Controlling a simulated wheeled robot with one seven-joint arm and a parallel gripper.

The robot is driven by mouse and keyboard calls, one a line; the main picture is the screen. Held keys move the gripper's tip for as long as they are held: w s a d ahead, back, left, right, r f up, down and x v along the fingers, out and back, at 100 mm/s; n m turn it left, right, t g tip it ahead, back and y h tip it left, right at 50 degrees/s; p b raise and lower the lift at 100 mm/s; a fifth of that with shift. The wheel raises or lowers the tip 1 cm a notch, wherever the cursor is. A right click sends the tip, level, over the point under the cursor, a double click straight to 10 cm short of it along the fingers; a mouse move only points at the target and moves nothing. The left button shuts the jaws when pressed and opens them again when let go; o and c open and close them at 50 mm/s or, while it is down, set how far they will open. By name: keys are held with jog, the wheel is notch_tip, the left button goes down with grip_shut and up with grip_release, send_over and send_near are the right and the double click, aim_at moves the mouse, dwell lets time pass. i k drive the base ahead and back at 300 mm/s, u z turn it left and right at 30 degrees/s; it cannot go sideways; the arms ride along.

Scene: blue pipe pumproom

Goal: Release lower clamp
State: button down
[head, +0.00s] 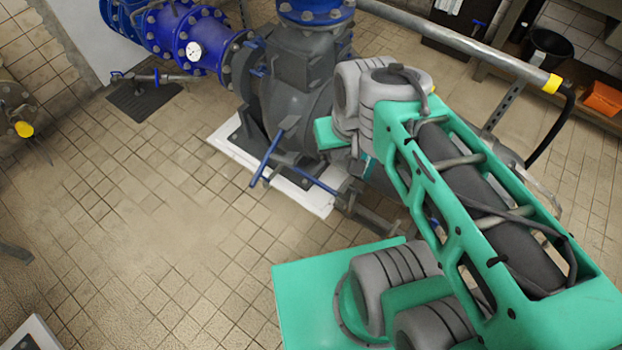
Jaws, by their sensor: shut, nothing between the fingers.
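A dark grey pump housing (290,85) stands on a white plinth (225,142) at the top middle of the head view. Two thin blue bars stick out low on its near side: a left blue handle (268,157), tilted, and a right blue bar (318,181) sloping down to the right. I cannot tell whether either is the lower clamp. My arm spans the right half and covers the pump's right side. I cannot make out my gripper; the far end of the arm is hidden behind its own grey joints.
Blue flanged pipes (165,30) with a white gauge (194,51) run to the upper left. A grey rail (460,42) with a yellow band crosses the upper right, near a black bucket (547,48) and an orange box (603,98).

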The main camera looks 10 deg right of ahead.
aim_at(311, 177)
jog(key=k, duration=0.6)
jog(key=u, duration=0.85)
jog(key=i, duration=1.4)
jog(key=z, duration=0.75)
